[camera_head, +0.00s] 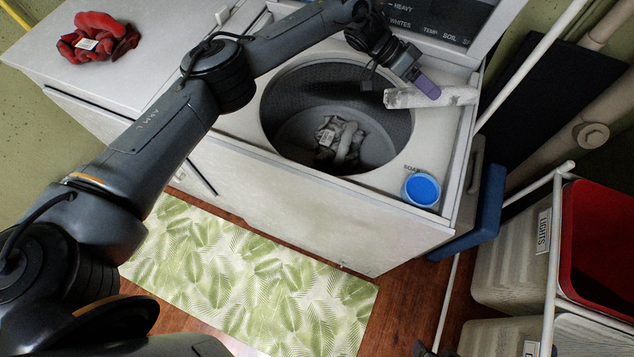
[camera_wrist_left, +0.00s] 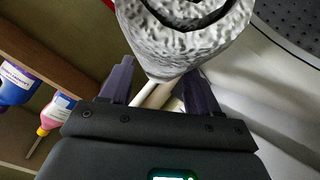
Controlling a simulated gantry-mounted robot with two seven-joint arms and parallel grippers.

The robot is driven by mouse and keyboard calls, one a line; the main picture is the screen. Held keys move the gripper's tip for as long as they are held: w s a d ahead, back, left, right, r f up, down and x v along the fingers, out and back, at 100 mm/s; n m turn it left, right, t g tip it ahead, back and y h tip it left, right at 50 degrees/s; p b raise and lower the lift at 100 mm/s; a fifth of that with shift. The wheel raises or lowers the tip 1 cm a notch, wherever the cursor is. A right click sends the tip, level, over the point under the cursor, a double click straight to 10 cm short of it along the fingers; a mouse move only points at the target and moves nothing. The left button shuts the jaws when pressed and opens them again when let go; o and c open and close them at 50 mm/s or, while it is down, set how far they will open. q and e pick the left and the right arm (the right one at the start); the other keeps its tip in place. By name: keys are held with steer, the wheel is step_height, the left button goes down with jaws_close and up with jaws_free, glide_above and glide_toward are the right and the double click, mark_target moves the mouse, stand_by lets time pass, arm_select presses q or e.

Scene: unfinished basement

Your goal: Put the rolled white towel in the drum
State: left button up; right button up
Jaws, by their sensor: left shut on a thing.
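The rolled white towel (camera_head: 455,95) is a pale tube held level over the right side of the washer top, beside the drum opening. In the left wrist view the towel's rolled end (camera_wrist_left: 190,40) sticks out beyond the fingers of the gripper (camera_wrist_left: 158,90). The open drum (camera_head: 295,95) of the washer is dark grey and perforated; its wall also shows in the left wrist view (camera_wrist_left: 290,22).
A grey-white crumpled cloth (camera_head: 341,140) lies in the drum. A blue-filled cup (camera_head: 421,189) stands at the washer's front right corner. A red cloth (camera_head: 98,38) lies on the left machine. Hampers (camera_head: 515,255) stand at right. Bottles (camera_wrist_left: 57,108) show in the wrist view.

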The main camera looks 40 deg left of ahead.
arm_select(q)
steer(key=s+a+f+m+g+b, duration=0.1)
steer(key=s+a+m+g+b, duration=0.2)
steer(key=a, duration=0.9)
steer(key=s+a+f+m+g+y, duration=0.1)
steer(key=s+a+f+m+g, duration=0.1)
steer(key=s+f+m+g, duration=0.4)
steer(key=s+a+f+m+g, duration=0.1)
steer(key=s+a+f, duration=0.2)
steer(key=s+f, duration=0.65)
steer(key=f+b, duration=0.4)
steer(key=s+f+b, duration=0.1)
steer(key=f+b, duration=0.7)
steer(key=shift+s, duration=0.4)
steer(key=shift+f, duration=0.15)
steer(key=shift+s+d+r+b, duration=0.1)
steer(key=shift+r+b, duration=0.1)
steer(key=shift+b, duration=0.1)
steer(key=shift+s+d+f+b, duration=0.1)
steer(key=shift+s+d+b, duration=0.15)
steer(key=shift+b, duration=0.2)
steer(key=d, duration=0.1)
steer(key=s, duration=0.1)
steer(key=d, duration=0.1)
steer(key=shift+s+d+r+p, duration=0.25)
steer(key=shift+d+p, duration=0.05)
steer(key=shift+d, duration=0.05)
steer(key=shift+a+f, duration=0.1)
steer(key=shift+f, duration=0.65)
steer(key=o, duration=1.1)
